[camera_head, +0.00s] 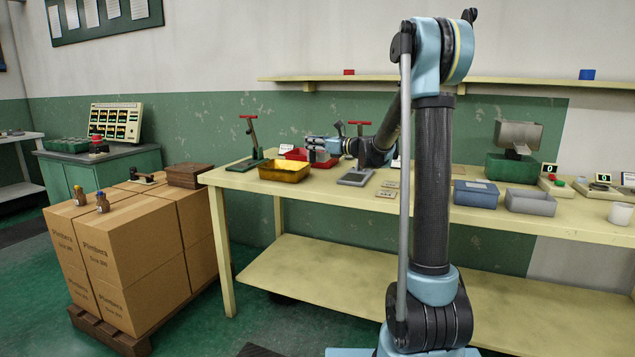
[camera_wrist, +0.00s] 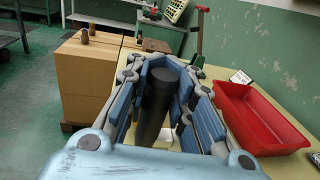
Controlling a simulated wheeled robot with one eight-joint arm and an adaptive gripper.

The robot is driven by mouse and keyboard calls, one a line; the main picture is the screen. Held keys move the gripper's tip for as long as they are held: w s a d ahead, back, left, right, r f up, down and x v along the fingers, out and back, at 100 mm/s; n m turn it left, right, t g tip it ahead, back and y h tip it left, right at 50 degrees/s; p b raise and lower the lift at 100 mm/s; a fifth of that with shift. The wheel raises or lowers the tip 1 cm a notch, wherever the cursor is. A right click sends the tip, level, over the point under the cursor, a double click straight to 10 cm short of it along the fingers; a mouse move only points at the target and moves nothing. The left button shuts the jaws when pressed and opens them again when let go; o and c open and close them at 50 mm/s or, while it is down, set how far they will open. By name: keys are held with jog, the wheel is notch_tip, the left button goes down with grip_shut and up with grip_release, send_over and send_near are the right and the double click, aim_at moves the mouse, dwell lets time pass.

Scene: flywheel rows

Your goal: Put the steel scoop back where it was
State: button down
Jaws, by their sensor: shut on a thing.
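My gripper (camera_head: 318,148) is over the left part of the workbench, its fingers pointing left. In the wrist view my gripper (camera_wrist: 162,90) is closed around a dark round cylinder (camera_wrist: 153,105). I cannot tell from this whether the cylinder is the steel scoop's handle; no scoop bowl shows. A red tray (camera_wrist: 262,118) lies to the right of the fingers in the wrist view, apart from them. In the head view the red tray (camera_head: 296,154) is partly hidden behind my gripper, and a yellow tray (camera_head: 284,173) stands at the bench's front edge.
Red-handled presses (camera_head: 252,140) stand near the bench's left end. A blue box (camera_head: 476,194), a grey bin (camera_head: 530,203) and a green bin (camera_head: 513,169) under a metal hopper (camera_head: 518,134) stand to the right. Cartons (camera_head: 128,250) stand left of the bench. The lower shelf (camera_head: 330,275) looks clear.

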jog(key=shift+f, duration=4.75)
jog(key=c, duration=1.4)
grip_release()
jog(key=shift+f, duration=0.1)
